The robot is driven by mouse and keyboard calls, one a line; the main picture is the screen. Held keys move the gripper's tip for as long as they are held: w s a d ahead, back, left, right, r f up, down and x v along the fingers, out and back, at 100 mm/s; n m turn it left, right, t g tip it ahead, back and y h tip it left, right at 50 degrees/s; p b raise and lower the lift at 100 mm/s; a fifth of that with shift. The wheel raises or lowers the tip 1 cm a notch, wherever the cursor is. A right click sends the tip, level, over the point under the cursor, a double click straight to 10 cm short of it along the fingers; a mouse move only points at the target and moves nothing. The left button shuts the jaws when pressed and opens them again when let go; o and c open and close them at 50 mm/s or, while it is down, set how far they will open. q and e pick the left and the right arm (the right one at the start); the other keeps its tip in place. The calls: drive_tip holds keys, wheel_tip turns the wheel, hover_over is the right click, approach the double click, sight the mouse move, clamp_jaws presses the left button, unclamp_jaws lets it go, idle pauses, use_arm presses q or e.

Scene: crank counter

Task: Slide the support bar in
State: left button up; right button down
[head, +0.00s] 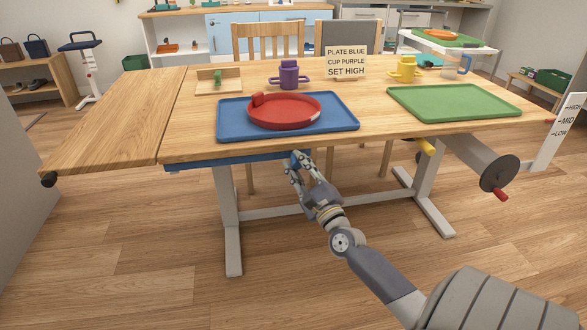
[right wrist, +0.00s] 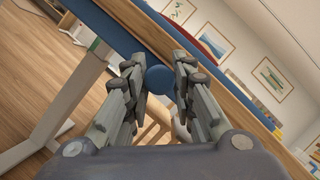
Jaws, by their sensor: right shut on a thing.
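A blue bar (head: 240,159), which looks like the support bar, runs under the front edge of the wooden table. It also shows in the right wrist view (right wrist: 108,27) as a blue strip under the wood. My right gripper (head: 296,163) is at the right part of this bar, below the table edge. In the right wrist view the two fingers are shut on a round blue knob (right wrist: 160,80). How the knob joins the bar is partly hidden by the fingers. My left gripper is not in view.
The table's left leaf (head: 115,110) is level, with a black knob (head: 48,180) at its corner. On the table are a blue tray (head: 228,128) with a red plate (head: 285,111), a purple cup (head: 289,75), a green tray (head: 455,102) and a sign (head: 346,62). A crank (head: 500,175) hangs at the right.

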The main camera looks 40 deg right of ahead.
drive_tip(key=shift+d, duration=0.15)
drive_tip(key=c, duration=1.3)
unclamp_jaws()
drive_tip(key=shift+s+d, duration=0.1)
drive_tip(key=shift+c, duration=0.2)
drive_tip(key=shift+s+a+f, duration=0.2)
drive_tip(key=shift+s, duration=0.25)
drive_tip(key=v, duration=1.1)
